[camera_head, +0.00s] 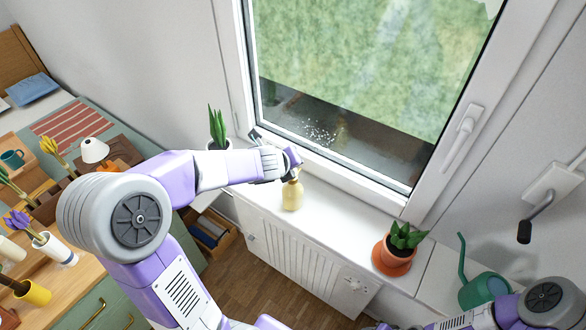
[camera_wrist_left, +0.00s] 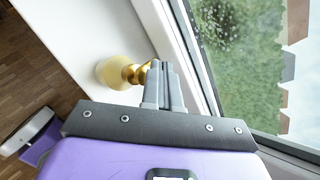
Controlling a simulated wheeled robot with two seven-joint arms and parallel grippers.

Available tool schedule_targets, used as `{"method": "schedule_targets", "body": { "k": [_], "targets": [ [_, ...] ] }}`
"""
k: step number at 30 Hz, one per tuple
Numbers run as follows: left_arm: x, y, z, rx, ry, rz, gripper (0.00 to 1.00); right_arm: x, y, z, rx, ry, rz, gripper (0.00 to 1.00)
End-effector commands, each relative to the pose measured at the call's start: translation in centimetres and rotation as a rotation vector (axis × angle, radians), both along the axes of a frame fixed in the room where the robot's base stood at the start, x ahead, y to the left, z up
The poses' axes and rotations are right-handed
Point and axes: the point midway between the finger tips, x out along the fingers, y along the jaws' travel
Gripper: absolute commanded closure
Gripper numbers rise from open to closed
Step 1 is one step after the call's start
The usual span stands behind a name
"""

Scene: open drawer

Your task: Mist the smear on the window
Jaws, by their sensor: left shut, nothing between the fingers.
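A yellow spray bottle (camera_head: 292,196) stands upright on the white windowsill, below the window. Its pale body (camera_wrist_left: 113,72) and gold top also show in the left wrist view. My left gripper (camera_head: 291,172) is at the bottle's top, its fingers (camera_wrist_left: 160,70) shut with nothing between them. In the wrist view the fingers overlap the gold nozzle, and I cannot tell whether they touch it. The smear (camera_head: 318,133) is a patch of white specks low on the window glass (camera_head: 370,75), just beyond the gripper. My right gripper is out of view; only part of that arm shows at the bottom right.
A potted plant (camera_head: 217,130) stands left of my left gripper, and another in a terracotta pot (camera_head: 394,255) stands right on the sill (camera_head: 340,214). A green watering can (camera_head: 482,288) is near my right arm. The window handle (camera_head: 464,130) juts from the frame.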

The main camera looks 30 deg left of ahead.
Motion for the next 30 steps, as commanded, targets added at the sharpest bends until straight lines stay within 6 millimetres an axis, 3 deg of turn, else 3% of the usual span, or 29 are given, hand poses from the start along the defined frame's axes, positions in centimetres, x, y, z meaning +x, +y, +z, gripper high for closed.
{"method": "schedule_targets", "body": {
  "k": [17,30],
  "targets": [
    [0.0,0.0,5.8,-0.001,-0.001,0.001,1.00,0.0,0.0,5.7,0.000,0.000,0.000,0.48],
    [0.0,0.0,5.8,0.000,0.000,0.000,1.00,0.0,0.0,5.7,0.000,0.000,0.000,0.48]
  ]
}}
